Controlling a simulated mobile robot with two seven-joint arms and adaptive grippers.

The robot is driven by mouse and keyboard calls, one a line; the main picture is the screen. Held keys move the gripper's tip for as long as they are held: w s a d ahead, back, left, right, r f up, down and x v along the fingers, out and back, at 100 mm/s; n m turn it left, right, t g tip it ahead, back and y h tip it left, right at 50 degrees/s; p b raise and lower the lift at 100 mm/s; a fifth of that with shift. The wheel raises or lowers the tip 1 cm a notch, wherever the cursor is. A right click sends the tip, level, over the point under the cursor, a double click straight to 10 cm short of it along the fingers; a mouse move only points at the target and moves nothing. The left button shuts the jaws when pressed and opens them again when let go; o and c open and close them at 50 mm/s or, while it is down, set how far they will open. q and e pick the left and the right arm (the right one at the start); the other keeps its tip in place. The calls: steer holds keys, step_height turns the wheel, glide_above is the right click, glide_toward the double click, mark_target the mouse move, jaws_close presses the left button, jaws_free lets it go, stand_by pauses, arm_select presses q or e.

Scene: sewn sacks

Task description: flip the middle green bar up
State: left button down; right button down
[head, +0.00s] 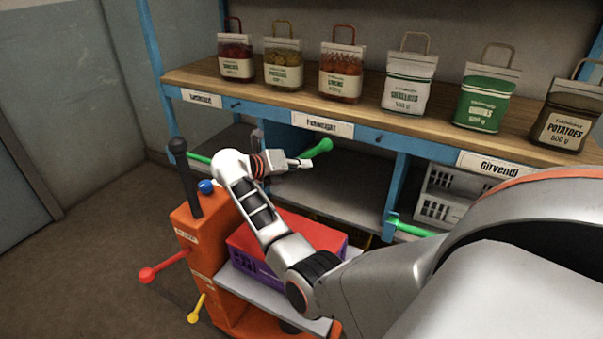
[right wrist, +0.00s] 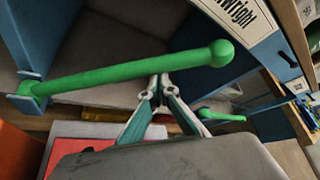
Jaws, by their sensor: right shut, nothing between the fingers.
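The middle green bar (head: 318,148) shows in the head view below the middle shelf label, its round knob at the right; its left part is hidden behind my right gripper (head: 305,163). In the right wrist view the whole bar (right wrist: 130,75) shows, running from a blue bracket (right wrist: 27,90) at left up to its knob at right. My right gripper (right wrist: 160,82) is shut and empty, its fingertips right at the lower edge of the bar near the middle; I cannot tell whether they touch. My left gripper is not in view.
Another green bar (head: 412,228) is at the right bay, and one (head: 198,158) at the left. Several sacks stand on the wooden shelf top (head: 400,120). An orange cart (head: 190,225) with levers and a red-topped purple crate (head: 262,281) stands below my right arm.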

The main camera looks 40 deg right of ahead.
steer(key=shift+n+g+h, duration=0.4)
steer(key=shift+n+h, duration=0.1)
steer(key=shift+n, duration=0.2)
steer(key=shift+w+a+r+b, duration=0.15)
steer(key=shift+w+a+r, duration=0.1)
steer(key=shift+w+r, duration=0.5)
steer(key=shift+w+a+r+b, duration=0.15)
steer(key=shift+w+a+r, duration=0.1)
steer(key=shift+w+r, duration=0.5)
steer(key=shift+s+r, duration=0.1)
